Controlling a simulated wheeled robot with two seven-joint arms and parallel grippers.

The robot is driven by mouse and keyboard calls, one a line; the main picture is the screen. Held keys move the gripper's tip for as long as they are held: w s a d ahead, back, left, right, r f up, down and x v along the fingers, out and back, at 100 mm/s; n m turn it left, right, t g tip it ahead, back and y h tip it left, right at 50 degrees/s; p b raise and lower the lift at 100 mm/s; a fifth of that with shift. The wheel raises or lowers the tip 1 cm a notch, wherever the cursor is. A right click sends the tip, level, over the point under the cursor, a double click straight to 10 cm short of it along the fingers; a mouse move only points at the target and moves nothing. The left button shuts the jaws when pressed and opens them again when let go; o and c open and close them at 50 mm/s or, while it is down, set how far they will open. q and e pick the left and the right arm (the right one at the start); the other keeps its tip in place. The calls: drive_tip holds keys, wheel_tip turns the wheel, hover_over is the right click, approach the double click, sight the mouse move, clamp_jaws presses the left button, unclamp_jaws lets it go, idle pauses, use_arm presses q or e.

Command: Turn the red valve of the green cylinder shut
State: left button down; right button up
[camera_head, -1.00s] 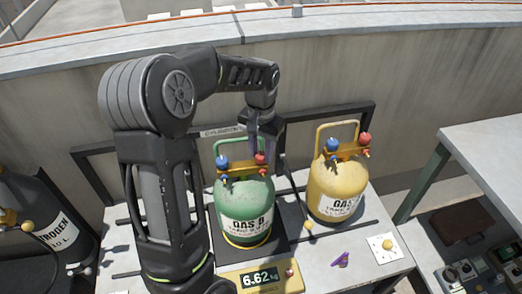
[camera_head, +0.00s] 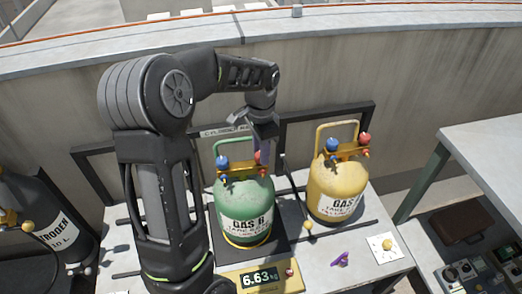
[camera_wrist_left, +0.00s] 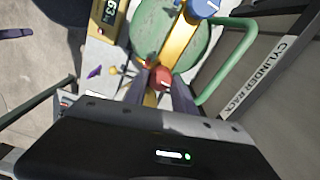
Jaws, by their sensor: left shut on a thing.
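The green cylinder (camera_head: 243,208) marked GAS stands upright on the scale. Its blue valve (camera_head: 222,163) shows on the left of the brass manifold. My left gripper (camera_head: 262,152) points down over the manifold's right end and hides most of the red valve in the head view. In the left wrist view the red valve (camera_wrist_left: 162,79) sits between the two fingertips (camera_wrist_left: 160,88), and the gripper is shut on it. The blue valve also shows in that view (camera_wrist_left: 204,8). My right gripper is in neither view.
A yellow cylinder (camera_head: 335,192) with its own blue and red valves stands to the right. The scale display (camera_head: 260,279) reads 6.63. A purple item (camera_head: 341,259) and a white card (camera_head: 384,248) lie on the bench. A dark nitrogen cylinder (camera_head: 45,225) is at left.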

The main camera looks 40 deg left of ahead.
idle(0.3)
use_arm(q)
drive_tip(key=c, duration=1)
unclamp_jaws()
drive_tip(key=shift+c, duration=0.2)
drive_tip(key=shift+r, duration=0.1)
wheel_tip(320, 180, up, 8)
drive_tip(key=shift+f, duration=0.15)
